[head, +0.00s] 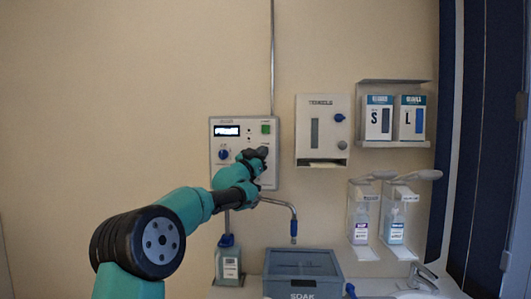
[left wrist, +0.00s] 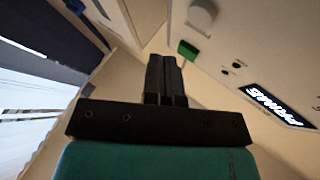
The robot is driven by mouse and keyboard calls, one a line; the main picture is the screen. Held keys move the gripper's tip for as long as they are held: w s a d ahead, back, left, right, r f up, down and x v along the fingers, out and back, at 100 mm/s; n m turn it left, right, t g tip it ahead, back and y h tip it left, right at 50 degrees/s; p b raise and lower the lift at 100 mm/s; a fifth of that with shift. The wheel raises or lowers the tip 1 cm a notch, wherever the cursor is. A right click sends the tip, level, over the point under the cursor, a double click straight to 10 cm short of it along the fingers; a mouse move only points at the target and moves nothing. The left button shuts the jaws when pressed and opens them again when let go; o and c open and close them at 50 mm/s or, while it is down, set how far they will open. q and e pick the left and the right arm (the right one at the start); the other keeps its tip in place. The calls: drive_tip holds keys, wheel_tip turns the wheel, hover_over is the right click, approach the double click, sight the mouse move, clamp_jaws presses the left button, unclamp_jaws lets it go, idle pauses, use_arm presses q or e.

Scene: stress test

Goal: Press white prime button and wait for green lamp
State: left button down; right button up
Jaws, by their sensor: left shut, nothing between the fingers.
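A wall-mounted control panel (head: 216,175) has a lit display (head: 227,131), a green square (head: 266,129) and a blue knob (head: 223,154). My left gripper (head: 262,152) is in front of the panel's right half, below the green square, and hides what lies behind it. In the left wrist view its fingers (left wrist: 165,78) are shut and empty. A round whitish button (left wrist: 202,14) stands out from the panel beyond the fingertips, near the green square (left wrist: 187,49). I cannot tell whether it is pressed. Two small indicators (left wrist: 230,69) look dark. The display (left wrist: 268,106) shows lit, inverted text.
Right of the panel hangs a white dispenser (head: 309,155). A bent metal spout (head: 293,225) hangs above a grey soak basin (head: 302,263). A bottle (head: 228,264) stands left of it. Pump dispensers (head: 362,218) and glove boxes (head: 378,118) are further right.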

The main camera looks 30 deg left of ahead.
use_arm(q)
drive_tip(key=shift+w+a, duration=0.35)
drive_tip(key=shift+w, duration=0.3)
drive_tip(key=shift+w+a, duration=0.3)
drive_tip(key=shift+w, duration=0.3)
idle(1.2)
drive_tip(key=shift+w+a, duration=0.15)
drive_tip(key=shift+w, duration=0.25)
drive_tip(key=shift+w+a, duration=0.2)
drive_tip(key=shift+w, duration=0.2)
idle(0.7)
drive_tip(key=shift+s, duration=0.1)
drive_tip(key=shift+s+d, duration=0.35)
drive_tip(key=shift+s, duration=0.35)
idle(0.3)
drive_tip(key=shift+s+d, duration=0.35)
drive_tip(key=shift+s, duration=0.4)
drive_tip(key=shift+s+d, duration=0.4)
drive_tip(key=shift+s, duration=0.35)
drive_tip(key=shift+s+d, duration=0.35)
drive_tip(key=shift+s, duration=0.4)
